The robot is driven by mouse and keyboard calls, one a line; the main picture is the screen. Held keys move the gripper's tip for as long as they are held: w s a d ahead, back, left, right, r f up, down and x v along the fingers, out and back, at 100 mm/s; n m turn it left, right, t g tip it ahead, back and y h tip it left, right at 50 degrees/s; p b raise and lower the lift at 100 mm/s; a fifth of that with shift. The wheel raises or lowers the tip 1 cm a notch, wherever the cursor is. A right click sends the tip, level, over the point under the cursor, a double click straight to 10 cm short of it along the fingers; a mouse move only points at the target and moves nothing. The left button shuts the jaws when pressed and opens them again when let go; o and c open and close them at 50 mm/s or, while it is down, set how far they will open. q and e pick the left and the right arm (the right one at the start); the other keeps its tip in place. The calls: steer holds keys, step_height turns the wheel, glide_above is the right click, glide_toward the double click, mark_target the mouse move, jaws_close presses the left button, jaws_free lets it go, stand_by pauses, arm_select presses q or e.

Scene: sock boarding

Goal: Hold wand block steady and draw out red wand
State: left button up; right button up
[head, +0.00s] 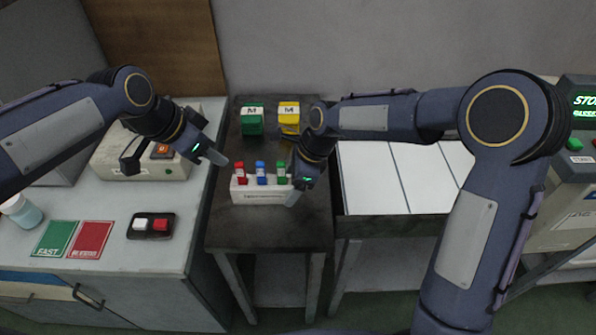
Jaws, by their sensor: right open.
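The white wand block (258,194) stands on the dark table in the middle of the head view. It holds a red wand (240,171) at left, a blue wand (261,170) in the middle and a green wand (281,170) at right, all upright. My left gripper (214,158) is above and to the left of the red wand, apart from it. Whether its fingers are open is not clear. My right gripper (294,196) is open at the right end of the block, pointing down. Whether it touches the block is not clear, and it hides that end.
A green block (252,121) and a yellow block (289,118) stand at the back of the dark table (270,234). The left counter holds a beige box (120,157), a small switch box (151,226) and green and red cards. A white-panelled surface (375,180) lies right.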

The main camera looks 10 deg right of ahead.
steer(key=shift+x, duration=0.85)
steer(key=shift+c, duration=0.4)
steer(key=c, duration=1.1)
arm_select(q)
steer(key=shift+o, duration=0.3)
